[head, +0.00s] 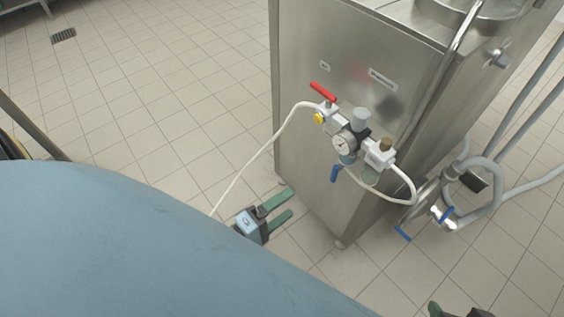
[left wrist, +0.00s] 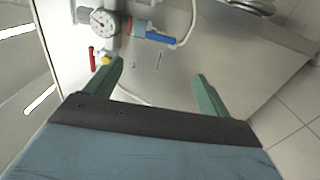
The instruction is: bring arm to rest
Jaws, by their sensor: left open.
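My left gripper (head: 289,203) is open, with two green fingers apart and nothing between them. In the head view it is low, left of the steel machine's lower part. In the left wrist view the gap between the fingers (left wrist: 160,74) faces the machine's steel side. A green fingertip of my right gripper (head: 435,309) shows at the bottom edge of the head view. The rest of it is cut off, so its opening cannot be told.
The steel machine (head: 310,150) carries a pressure gauge (head: 343,144), a red handle (head: 323,92), a blue handle (head: 335,173) and a white hose (head: 262,150). Grey pipes (head: 490,200) stand at right. Tiled floor (head: 170,90) is clear at left.

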